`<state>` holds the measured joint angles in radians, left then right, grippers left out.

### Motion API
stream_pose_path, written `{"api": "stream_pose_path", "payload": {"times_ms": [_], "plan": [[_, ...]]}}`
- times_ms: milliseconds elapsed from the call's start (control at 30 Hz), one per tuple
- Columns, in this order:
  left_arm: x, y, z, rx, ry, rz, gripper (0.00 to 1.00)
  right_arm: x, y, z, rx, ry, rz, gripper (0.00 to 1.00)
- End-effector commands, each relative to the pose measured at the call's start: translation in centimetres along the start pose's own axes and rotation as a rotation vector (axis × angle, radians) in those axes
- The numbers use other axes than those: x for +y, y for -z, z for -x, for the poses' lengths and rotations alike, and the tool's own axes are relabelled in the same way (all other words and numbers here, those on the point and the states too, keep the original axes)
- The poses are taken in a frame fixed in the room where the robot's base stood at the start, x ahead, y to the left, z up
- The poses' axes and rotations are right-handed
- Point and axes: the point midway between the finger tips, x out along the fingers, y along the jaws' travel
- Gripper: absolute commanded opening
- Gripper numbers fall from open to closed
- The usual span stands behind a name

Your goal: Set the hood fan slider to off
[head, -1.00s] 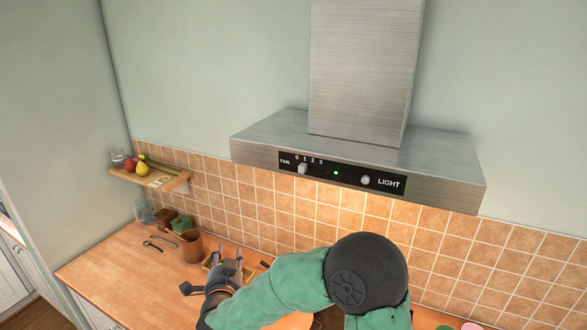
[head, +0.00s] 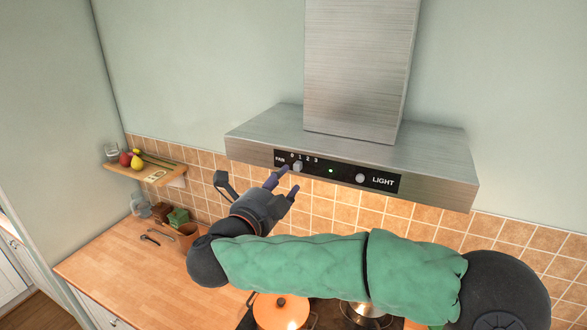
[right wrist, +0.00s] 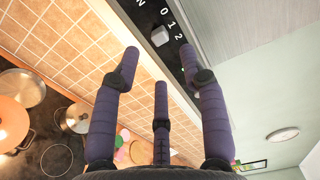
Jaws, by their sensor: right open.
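The hood's black control strip (head: 345,176) carries the fan slider (head: 297,166), a small pale knob below the numbers 0 to 3. The knob seems nearest the 1, though its exact setting is hard to tell. It also shows in the right wrist view (right wrist: 160,36), beyond the fingertips. My right gripper (head: 287,181) is open and empty, just below and in front of the strip's left end. In the right wrist view its fingers (right wrist: 160,60) are spread and apart from the knob. My left gripper is not in view.
The steel hood (head: 440,188) juts from the wall. A green lamp (head: 331,171) and a round light knob (head: 360,178) sit right of the slider. Below are an orange lidded pot (head: 281,312) and the counter (head: 130,270). A shelf with fruit (head: 157,175) is at left.

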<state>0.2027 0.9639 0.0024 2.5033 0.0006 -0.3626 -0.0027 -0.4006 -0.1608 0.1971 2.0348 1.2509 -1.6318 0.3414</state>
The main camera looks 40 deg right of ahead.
Motion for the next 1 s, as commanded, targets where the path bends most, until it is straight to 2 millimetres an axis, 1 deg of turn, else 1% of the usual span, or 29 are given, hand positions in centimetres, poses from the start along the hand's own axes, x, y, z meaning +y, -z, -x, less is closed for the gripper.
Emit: {"api": "stream_pose_path", "payload": {"times_ms": [33, 200, 400, 567, 833, 867, 900, 967, 1000], "plan": [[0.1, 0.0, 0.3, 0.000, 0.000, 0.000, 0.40, -0.1, 0.1, -1.0, 0.004, -0.002, 0.002, 0.43], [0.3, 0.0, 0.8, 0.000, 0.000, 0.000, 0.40, -0.1, 0.1, -3.6, 0.004, -0.001, 0.002, 0.43], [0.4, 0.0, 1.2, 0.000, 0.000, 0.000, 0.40, 0.0, 0.0, -5.7, 0.001, -0.001, 0.001, 0.43], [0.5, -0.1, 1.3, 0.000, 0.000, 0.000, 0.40, 0.0, 0.0, -6.4, -0.001, 0.000, 0.001, 0.43], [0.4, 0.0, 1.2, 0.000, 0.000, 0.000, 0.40, 0.0, 0.0, -6.4, -0.002, 0.000, 0.001, 0.43], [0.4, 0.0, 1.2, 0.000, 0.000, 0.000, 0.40, 0.0, 0.0, -6.4, -0.002, 0.000, 0.001, 0.35], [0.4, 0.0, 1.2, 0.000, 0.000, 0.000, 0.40, 0.0, 0.0, -6.4, -0.002, 0.000, 0.001, 0.23], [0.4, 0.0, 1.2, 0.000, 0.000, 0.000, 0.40, 0.0, 0.0, -6.4, -0.002, 0.000, 0.001, 0.06], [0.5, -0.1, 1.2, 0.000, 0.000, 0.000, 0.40, 0.0, 0.0, -6.4, -0.002, 0.000, 0.001, 0.00]]}}
